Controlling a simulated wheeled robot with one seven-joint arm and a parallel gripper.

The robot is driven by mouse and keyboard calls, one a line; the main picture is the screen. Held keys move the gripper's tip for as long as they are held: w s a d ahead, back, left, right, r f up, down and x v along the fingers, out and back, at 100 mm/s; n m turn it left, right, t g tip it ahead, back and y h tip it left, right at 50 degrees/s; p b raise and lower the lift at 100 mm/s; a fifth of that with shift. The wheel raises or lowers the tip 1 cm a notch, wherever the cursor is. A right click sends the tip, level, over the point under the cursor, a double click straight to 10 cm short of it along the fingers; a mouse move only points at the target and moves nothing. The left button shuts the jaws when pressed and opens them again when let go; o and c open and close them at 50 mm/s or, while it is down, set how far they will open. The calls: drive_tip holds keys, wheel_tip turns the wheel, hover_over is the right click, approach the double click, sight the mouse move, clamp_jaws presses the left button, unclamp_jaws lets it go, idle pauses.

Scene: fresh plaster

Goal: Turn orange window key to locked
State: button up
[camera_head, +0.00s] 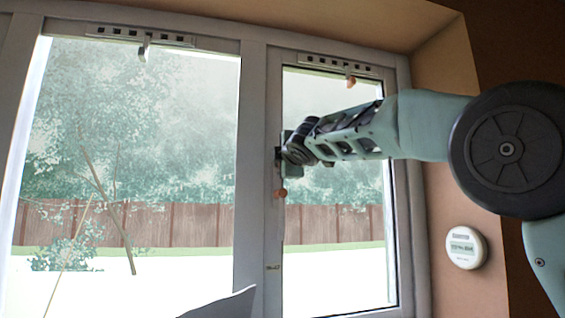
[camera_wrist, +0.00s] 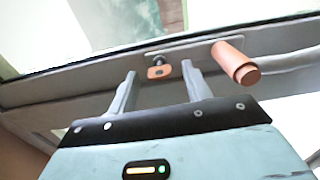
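The orange window key (camera_wrist: 158,71) shows in the wrist view as a small flat tab with a slot, seated at a metal lock on the grey window frame. My gripper (camera_wrist: 159,68) is open, with one finger on each side of the key; I cannot tell whether either finger touches it. An orange handle grip (camera_wrist: 235,62) sticks out just right of the right finger. In the head view my gripper (camera_head: 284,153) is at the middle post of the window, and an orange handle end (camera_head: 281,193) shows below it. The key is hidden there behind my gripper.
The right window pane (camera_head: 335,270) is behind my arm. A round white thermostat (camera_head: 465,247) is on the wall at right.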

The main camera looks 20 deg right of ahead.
drive_tip(key=s+b, duration=0.9)
drive_tip(key=s, duration=0.8)
drive_tip(key=shift+s, duration=0.25)
